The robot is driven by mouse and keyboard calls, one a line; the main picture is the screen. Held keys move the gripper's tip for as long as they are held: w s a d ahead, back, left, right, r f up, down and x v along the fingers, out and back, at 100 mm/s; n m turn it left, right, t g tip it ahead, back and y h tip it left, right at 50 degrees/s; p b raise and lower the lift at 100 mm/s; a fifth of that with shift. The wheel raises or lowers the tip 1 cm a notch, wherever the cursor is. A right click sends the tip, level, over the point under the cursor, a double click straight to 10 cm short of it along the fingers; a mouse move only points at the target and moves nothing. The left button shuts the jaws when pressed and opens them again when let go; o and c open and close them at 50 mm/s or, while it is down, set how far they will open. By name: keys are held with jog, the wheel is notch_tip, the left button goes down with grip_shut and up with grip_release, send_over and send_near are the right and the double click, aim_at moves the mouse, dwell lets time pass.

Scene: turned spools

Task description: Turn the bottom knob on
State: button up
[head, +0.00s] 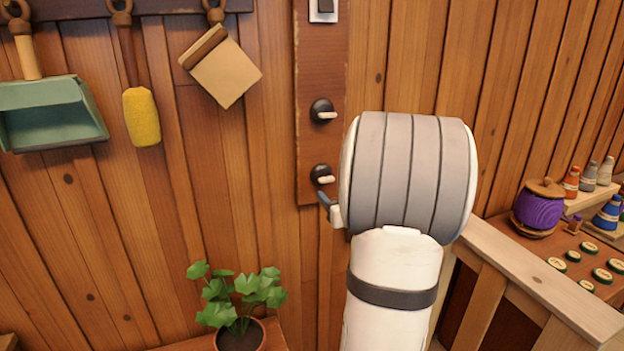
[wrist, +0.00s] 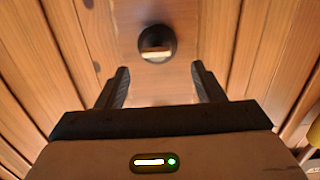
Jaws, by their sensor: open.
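The bottom knob (head: 322,176) is a dark round knob with a pale bar handle, low on a brown wall board (head: 308,140). The bar lies roughly level. The upper knob (head: 322,112) looks alike, with its bar also roughly level. My gripper (wrist: 160,70) is open and empty, its two dark fingers spread. In the wrist view one knob (wrist: 157,44) sits ahead of the gap between the fingertips, apart from them; it appears to be the bottom one. In the head view my wrist hides most of the gripper; a dark finger shows just below the bottom knob.
A switch plate (head: 323,8) tops the board. A dustpan (head: 50,110), yellow brush (head: 141,115) and flat tan tool (head: 222,72) hang at left. A potted plant (head: 240,300) stands below.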

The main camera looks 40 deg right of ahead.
aim_at(328, 180)
jog(key=shift+t+y, duration=0.3)
jog(key=shift+t, duration=0.1)
jog(key=x, duration=0.2)
jog(key=p+x, duration=0.1)
jog(key=x, duration=0.2)
jog(key=p+x, duration=0.1)
jog(key=x, duration=0.1)
jog(key=shift+w+d+r, duration=0.2)
jog(key=shift+d, duration=0.25)
